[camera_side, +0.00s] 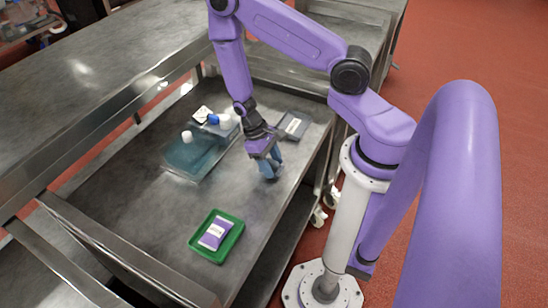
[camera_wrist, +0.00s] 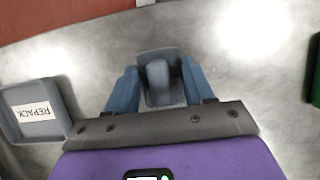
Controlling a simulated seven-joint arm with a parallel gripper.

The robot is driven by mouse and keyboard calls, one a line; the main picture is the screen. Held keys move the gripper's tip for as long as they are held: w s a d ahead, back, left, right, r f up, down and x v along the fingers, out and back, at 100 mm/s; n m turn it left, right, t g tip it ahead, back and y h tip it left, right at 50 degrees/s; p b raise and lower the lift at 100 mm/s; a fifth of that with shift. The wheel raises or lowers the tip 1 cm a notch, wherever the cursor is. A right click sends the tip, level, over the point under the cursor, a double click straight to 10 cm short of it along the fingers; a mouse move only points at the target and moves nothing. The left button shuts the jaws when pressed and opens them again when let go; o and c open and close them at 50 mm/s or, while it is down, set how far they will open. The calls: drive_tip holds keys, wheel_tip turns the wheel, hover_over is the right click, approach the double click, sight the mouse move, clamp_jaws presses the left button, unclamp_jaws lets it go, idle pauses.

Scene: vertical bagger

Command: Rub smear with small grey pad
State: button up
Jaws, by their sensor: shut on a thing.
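My gripper (camera_side: 268,168) is low over the metal table, pointing down, with blue-grey fingers. In the wrist view my gripper (camera_wrist: 159,78) is shut on the small grey pad (camera_wrist: 157,74), which has a raised grip between the two fingers. The pad is close to the table surface; I cannot tell whether it touches. In the side view the fingers mostly hide the pad. I cannot make out the smear for certain; the bright patches on the metal in the wrist view look like glare.
A grey REPACK tray (camera_side: 294,126) lies behind my gripper, also in the wrist view (camera_wrist: 36,108). A green tray (camera_side: 237,226) with a purple-and-white packet (camera_side: 215,233) is at the front. A clear bluish container (camera_side: 187,158) with capped bottles is left. Table (camera_side: 150,205) is bare between.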

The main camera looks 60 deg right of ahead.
sight(251, 176)
drive_tip(key=shift+w+f, duration=0.1)
drive_tip(key=shift+w, duration=3.05)
drive_tip(key=shift+w+a, duration=0.15)
drive_tip(key=shift+a, duration=0.8)
drive_tip(key=shift+s+a, duration=0.1)
drive_tip(key=shift+s, duration=3.7)
drive_tip(key=shift+w+a, duration=0.1)
drive_tip(key=shift+a, duration=0.7)
drive_tip(key=shift+w+a, duration=0.35)
drive_tip(key=shift+w, duration=3.4)
wheel_tip(251, 176, up, 8)
drive_tip(key=shift+s, duration=0.15)
drive_tip(key=shift+s+d, duration=0.1)
drive_tip(key=shift+d, duration=0.05)
